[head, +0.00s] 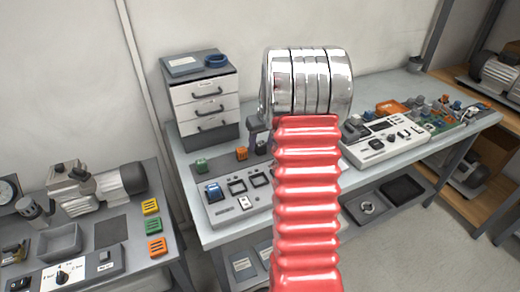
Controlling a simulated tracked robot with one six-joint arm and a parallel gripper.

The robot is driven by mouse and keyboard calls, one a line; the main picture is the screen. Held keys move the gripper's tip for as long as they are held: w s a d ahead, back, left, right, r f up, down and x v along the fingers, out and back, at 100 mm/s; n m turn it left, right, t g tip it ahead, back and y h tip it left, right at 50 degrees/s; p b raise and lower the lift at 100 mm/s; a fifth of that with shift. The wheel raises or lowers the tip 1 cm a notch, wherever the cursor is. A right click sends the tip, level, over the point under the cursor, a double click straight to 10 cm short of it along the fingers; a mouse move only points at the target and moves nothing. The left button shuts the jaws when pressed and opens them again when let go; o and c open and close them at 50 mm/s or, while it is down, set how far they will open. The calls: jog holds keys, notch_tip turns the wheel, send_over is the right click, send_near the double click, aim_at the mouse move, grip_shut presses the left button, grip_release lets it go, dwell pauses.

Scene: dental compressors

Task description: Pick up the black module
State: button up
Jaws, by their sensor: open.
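I cannot make out a clear black module; the arm hides part of the middle bench. A small dark block (415,65) stands at the far back of that bench, but I cannot tell what it is. My red ribbed arm with its chrome end fills the centre of the head view. My gripper cannot be made out; it may be behind the arm. A dark grey upright shape (258,136) shows just left of the chrome end, and I cannot tell what it belongs to.
The middle bench (215,237) carries a drawer unit (205,97), a socketed panel (222,211), a white control panel (385,140) and small green (201,166) and orange (242,153) modules. The left bench (125,255) holds a motor and yellow, green and orange modules. A wooden shelf (455,203) stands right.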

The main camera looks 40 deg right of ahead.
aim_at(261, 145)
jog(key=shift+w+f, duration=0.1)
jog(key=shift+f, duration=0.3)
jog(key=c, duration=1.2)
jog(key=shift+o, duration=0.2)
jog(key=shift+r, duration=0.15)
notch_tip(261, 145, up, 10)
dwell(0.5)
